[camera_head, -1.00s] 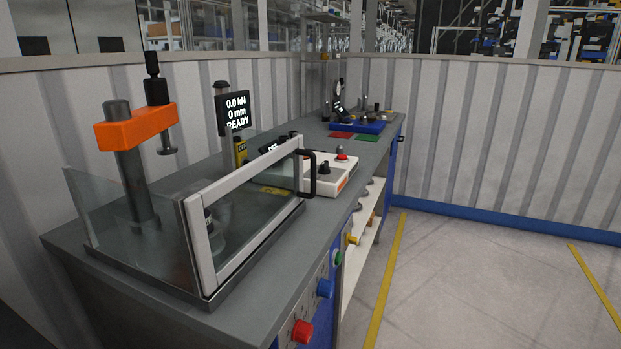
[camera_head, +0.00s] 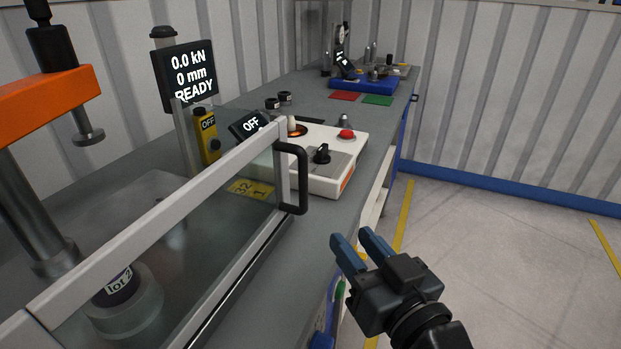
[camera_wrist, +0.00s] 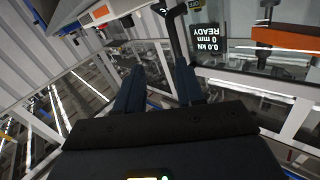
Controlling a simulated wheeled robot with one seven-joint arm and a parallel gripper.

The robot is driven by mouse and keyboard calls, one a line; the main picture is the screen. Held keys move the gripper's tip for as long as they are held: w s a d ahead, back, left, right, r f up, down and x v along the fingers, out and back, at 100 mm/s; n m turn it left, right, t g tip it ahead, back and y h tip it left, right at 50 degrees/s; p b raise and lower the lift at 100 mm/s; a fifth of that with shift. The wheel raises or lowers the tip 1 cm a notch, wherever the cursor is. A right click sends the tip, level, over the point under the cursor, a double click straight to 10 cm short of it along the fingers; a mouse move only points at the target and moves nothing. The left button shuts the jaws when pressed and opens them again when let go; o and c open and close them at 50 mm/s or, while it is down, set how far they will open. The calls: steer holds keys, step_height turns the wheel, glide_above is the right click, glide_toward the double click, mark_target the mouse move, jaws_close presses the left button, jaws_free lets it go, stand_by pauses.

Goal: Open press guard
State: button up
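The press guard (camera_head: 172,217) is a white-framed clear panel in front of the press, and it stands closed along the bench's front. Its black handle (camera_head: 301,178) is at the right end of the frame. The handle also shows at the top in the wrist view (camera_wrist: 176,35), beyond the fingers. My gripper (camera_head: 357,243) is to the right of the handle and lower in the picture, apart from it. Its two blue-grey fingers are parted with nothing between them. The fingers also show in the wrist view (camera_wrist: 160,88).
The press's orange arm (camera_head: 45,98) is at left behind the guard. A display (camera_head: 188,76) reads 0.0 kN, 0 mm, READY. A white control box (camera_head: 325,172) with a red button stands just beyond the handle. The floor to the right is clear.

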mark_target(305, 168)
steer(key=w+a+r+n+y, duration=0.1)
steer(key=w+a+r, duration=0.1)
steer(key=w, duration=0.1)
steer(key=w+a+r+n+p, duration=0.1)
steer(key=w+a+r, duration=0.1)
steer(key=w+a, duration=0.1)
steer(key=w+a+r+n+g+y, duration=0.1)
steer(key=w+a+r, duration=0.1)
steer(key=w, duration=0.3)
steer(key=shift+a+n+y, duration=0.3)
steer(key=shift+a, duration=0.35)
steer(key=shift+s, duration=0.1)
jaws_close()
